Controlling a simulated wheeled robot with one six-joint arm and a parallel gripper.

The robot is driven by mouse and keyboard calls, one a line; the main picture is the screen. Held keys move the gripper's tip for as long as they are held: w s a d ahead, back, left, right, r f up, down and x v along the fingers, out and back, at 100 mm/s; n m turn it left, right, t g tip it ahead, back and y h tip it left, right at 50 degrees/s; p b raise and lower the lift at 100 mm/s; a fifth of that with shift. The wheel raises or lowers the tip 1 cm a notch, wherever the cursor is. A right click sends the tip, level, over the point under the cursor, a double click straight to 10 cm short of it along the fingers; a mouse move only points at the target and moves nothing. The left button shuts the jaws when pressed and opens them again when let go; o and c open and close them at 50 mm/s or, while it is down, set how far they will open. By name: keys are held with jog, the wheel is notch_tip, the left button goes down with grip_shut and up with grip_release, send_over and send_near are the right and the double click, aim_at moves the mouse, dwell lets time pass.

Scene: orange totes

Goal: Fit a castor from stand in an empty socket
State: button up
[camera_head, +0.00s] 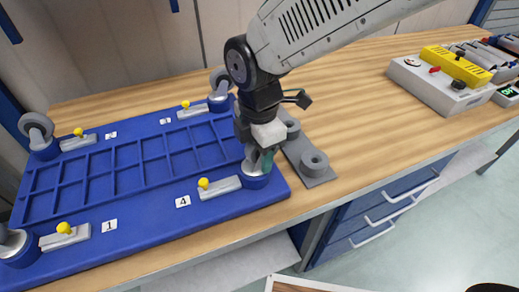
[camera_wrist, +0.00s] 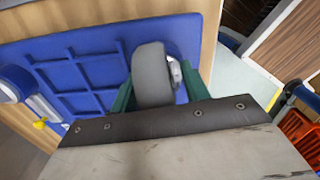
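A blue base (camera_head: 140,222) lies on the wooden bench with a socket at each corner. Grey castors stand at its back left (camera_head: 38,132), back right (camera_head: 220,86) and front left (camera_head: 12,243). My gripper (camera_head: 264,163) is over the front-right socket (camera_head: 254,180), beside label 4. In the wrist view, its green fingers (camera_wrist: 160,92) lie on both sides of a castor's grey wheel (camera_wrist: 152,75). That castor is at the socket, mostly hidden in the head view; I cannot tell whether it is fully seated. The grey stand (camera_head: 318,178) is right of the base, its visible holders empty.
Clamps with yellow knobs (camera_head: 204,184) sit beside the sockets. A grey box with a yellow top (camera_head: 440,80) and other devices stand at the back right of the bench. The bench between stand and box is clear. Blue drawers (camera_head: 370,217) are below the front edge.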

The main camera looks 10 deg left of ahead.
jog(key=shift+o, duration=0.7)
notch_tip(320, 180, up, 8)
jog(key=shift+f, duration=0.1)
jog(key=d+r+m, duration=0.2)
jog(key=d+m, duration=0.4)
jog(key=d, duration=0.3)
jog(key=d+r+m, duration=0.3)
jog(key=d+m, duration=0.2)
jog(key=d, duration=0.5)
jog(key=s+d+f+m+t, duration=0.1)
jog(key=s+d+m, duration=1)
jog(key=d+m, duration=0.4)
jog(key=shift+d+f, duration=0.2)
jog(key=shift+d, duration=0.1)
